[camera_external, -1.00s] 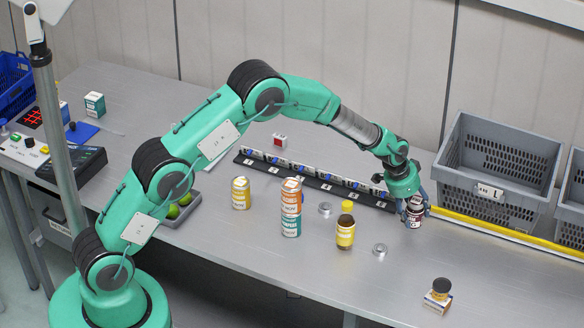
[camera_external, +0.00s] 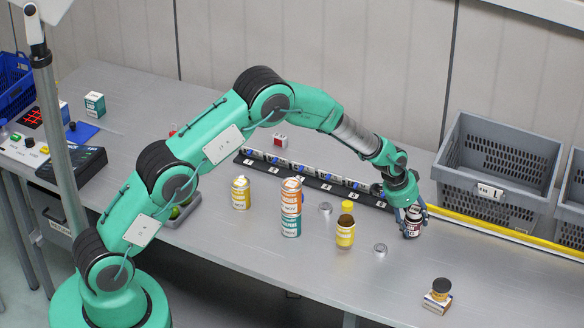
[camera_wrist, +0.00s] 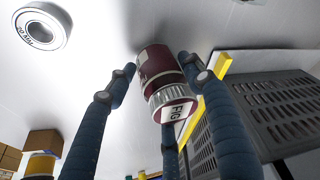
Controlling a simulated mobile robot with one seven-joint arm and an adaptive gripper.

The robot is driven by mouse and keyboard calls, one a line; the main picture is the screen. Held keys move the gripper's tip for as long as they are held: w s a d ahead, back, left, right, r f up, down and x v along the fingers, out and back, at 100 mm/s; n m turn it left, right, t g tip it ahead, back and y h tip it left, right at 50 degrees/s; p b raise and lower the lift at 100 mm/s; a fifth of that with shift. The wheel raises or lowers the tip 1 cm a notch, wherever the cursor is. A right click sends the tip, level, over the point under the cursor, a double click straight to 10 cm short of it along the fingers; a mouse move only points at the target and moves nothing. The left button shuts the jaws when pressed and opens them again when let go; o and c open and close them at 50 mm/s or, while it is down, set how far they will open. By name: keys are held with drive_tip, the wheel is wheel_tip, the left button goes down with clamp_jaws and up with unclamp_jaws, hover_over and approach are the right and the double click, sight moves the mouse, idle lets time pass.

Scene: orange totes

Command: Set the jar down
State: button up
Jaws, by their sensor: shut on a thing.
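A grey crate (camera_external: 488,190) stands behind the jar, with a yellow strip (camera_external: 490,226) along its front. Left of the jar are a metal ring (camera_external: 380,250), a yellow bottle (camera_external: 345,232) and stacked cans (camera_external: 291,208). A small jar on a box (camera_external: 439,296) stands at front right.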

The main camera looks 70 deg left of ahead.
drive_tip(key=shift+f, duration=0.1)
drive_tip(key=o, duration=1.5)
drive_tip(key=shift+r, duration=0.2)
drive_tip(key=shift+p+v, duration=0.35)
drive_tip(key=shift+v, duration=5.65)
